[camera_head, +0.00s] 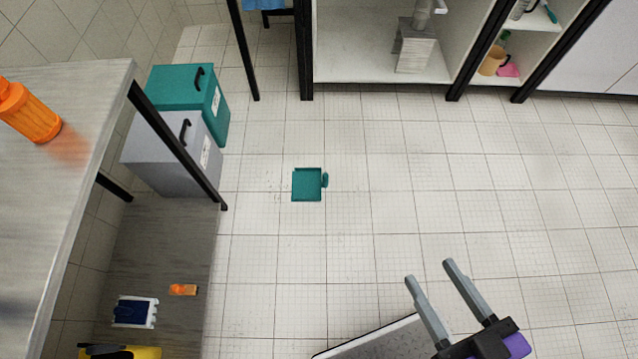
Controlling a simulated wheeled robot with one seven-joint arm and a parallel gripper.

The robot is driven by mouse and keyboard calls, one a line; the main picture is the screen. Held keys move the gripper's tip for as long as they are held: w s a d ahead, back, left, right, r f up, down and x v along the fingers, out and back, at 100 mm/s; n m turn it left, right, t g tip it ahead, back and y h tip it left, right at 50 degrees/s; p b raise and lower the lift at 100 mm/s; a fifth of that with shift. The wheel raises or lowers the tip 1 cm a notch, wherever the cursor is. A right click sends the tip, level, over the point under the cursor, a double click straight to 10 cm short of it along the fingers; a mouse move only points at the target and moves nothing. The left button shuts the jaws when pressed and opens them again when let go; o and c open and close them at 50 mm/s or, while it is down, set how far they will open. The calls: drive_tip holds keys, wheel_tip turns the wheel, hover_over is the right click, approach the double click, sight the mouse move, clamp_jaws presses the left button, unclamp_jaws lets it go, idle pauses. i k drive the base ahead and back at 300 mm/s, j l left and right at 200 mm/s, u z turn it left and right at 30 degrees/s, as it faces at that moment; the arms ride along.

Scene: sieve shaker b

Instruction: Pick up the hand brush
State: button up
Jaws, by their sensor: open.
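I cannot make out a hand brush for certain. A teal dustpan-like piece (306,185) lies flat on the tiled floor near the middle, with a short handle at its right side. Small dark specks are scattered on the floor just left of it. A thin teal item (550,14), too small to name, is on the upper shelf at the top right. My gripper (430,271) is at the lower right, its two grey fingers apart with nothing between them. It is in front of the floor, below and to the right of the dustpan-like piece, and apart from it.
A table (75,100) with an orange bottle (30,112) stands at the left. A teal bin (175,88) and a grey bin (160,150) stand beyond it. A low board (165,250) holds small items. Open shelving (375,35) lines the back.

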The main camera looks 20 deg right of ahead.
sight(175, 289)
drive_tip(key=i+j, duration=0.25)
drive_tip(key=i, duration=0.25)
drive_tip(key=i+j, duration=0.2)
drive_tip(key=i, duration=0.3)
drive_tip(key=i+j+u, duration=0.1)
drive_tip(key=u, duration=2.2)
drive_tip(key=l, duration=0.1)
